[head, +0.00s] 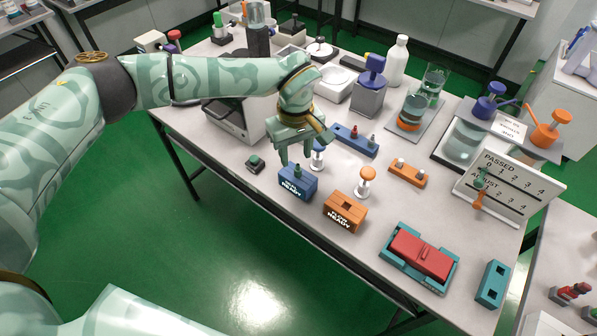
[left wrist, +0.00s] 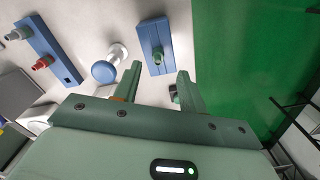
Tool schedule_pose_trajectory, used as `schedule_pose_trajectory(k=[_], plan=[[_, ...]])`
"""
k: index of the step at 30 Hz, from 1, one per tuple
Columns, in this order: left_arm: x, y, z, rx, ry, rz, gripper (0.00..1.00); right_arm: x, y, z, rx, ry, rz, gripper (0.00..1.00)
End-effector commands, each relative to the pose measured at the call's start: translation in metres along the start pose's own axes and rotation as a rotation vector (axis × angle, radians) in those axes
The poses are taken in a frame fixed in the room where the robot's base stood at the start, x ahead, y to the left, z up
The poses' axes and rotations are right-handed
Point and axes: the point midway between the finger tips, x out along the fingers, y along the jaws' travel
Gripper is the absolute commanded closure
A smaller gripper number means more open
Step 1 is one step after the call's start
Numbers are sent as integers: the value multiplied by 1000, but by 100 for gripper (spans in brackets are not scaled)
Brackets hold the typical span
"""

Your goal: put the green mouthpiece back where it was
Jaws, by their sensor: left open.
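The green mouthpiece (head: 297,171) stands upright in the top of the blue block (head: 296,186) marked READY. In the left wrist view the green mouthpiece (left wrist: 158,56) shows on the blue block (left wrist: 152,34), just beyond and between my fingertips. My left gripper (head: 297,156) is open and empty, pointing down close above it; its fingers also show in the left wrist view (left wrist: 159,72). The blue rack (head: 345,136) behind holds a grey and a red mouthpiece; in the left wrist view the rack (left wrist: 52,48) has an empty hole at one end. My right gripper is not in view.
A white-and-blue plunger (left wrist: 106,68) stands close beside the blue block. A small dark block with a green top (head: 255,163) lies to the left. An orange block (head: 345,212), orange plunger (head: 366,182) and orange rack (head: 407,173) stand to the right.

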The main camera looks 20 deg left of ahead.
Motion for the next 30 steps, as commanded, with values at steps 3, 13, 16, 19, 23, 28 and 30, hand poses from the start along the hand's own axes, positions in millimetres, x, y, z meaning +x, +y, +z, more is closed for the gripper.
schedule_pose_trajectory(k=[3,13,16,19,23,28,30], plan=[[8,1,0,0,-1,1,59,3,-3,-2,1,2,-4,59],[54,4,2,-1,-2,0,59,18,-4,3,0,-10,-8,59],[53,4,2,-1,0,1,59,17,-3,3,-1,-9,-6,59],[52,4,2,-1,0,1,62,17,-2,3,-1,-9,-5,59],[52,4,2,-1,0,1,98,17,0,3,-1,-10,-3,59],[52,4,2,-1,0,1,100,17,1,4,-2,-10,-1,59],[52,4,2,-1,0,1,100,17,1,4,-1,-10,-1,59]])
